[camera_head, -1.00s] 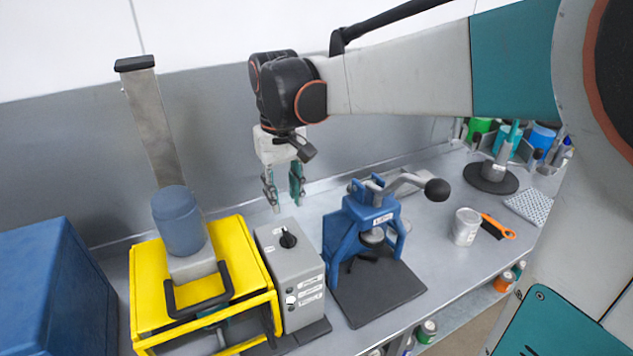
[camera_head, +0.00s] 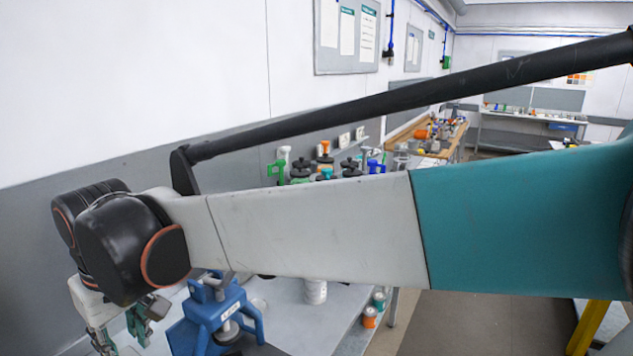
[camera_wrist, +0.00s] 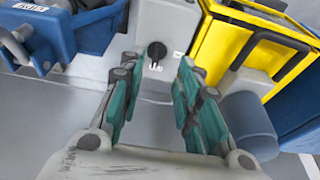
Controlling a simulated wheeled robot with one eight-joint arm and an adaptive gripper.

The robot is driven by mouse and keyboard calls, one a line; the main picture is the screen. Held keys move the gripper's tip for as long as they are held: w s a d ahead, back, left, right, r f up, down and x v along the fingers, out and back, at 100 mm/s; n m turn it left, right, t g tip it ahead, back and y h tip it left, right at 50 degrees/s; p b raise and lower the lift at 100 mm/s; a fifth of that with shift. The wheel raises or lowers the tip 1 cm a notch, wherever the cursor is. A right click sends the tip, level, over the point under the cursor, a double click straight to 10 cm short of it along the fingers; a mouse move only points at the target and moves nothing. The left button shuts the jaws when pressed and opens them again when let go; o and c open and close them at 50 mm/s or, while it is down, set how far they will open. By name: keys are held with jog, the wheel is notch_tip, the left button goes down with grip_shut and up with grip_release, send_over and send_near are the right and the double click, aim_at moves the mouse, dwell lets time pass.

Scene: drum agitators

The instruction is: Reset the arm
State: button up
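My gripper (camera_head: 122,335) hangs at the lower left of the head view, pointing down. In the wrist view my gripper (camera_wrist: 152,95) has its two green-padded fingers apart, with nothing between them. Beyond the fingertips is the grey control box (camera_wrist: 165,22) with a black knob (camera_wrist: 157,51). The gripper looks apart from the box, though the exact gap cannot be told. My arm stretches across the middle of the head view and hides much of the bench.
The blue press (camera_head: 212,318) stands close to the right of my gripper; it also shows in the wrist view (camera_wrist: 88,30). The yellow-framed machine (camera_wrist: 218,40) is on the other side. A white cup (camera_head: 316,291) stands on the bench (camera_head: 300,325). Open floor (camera_head: 465,325) lies to the right.

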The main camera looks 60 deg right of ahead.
jog(key=s+f+t, duration=0.4)
jog(key=s, duration=0.4)
notch_tip(320, 180, down, 14)
jog(key=b, duration=1.3)
jog(key=shift+s+r, duration=0.15)
jog(key=shift+s, duration=0.05)
jog(key=shift+r, duration=0.1)
